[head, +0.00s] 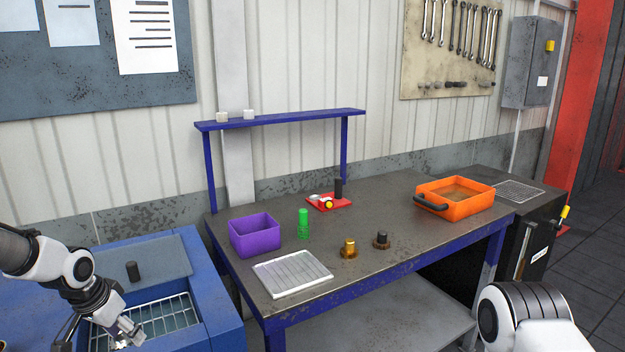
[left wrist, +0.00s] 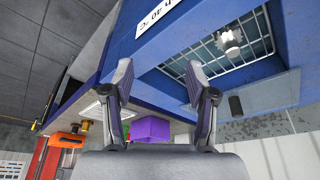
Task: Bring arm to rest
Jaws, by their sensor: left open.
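My left arm comes in from the left in the head view, over a blue tank (head: 216,312) with an open top and a wire basket (head: 178,316) inside. My left gripper (head: 98,326) is low over the tank's front left part. In the left wrist view its two fingers (left wrist: 160,80) stand wide apart with nothing between them. A pale toothed metal part (left wrist: 230,41) sits in the basket, apart from the fingers. A white and black link of my right arm shows at the lower right of the head view; its gripper is out of view.
The workbench (head: 375,225) carries a purple bin (head: 255,236), a green cylinder (head: 303,224), a ribbed white tray (head: 291,274), two brass-coloured parts (head: 349,249), a red tray (head: 329,203) and an orange crate (head: 455,198). A dark knob (head: 132,271) stands on the tank's grey lid.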

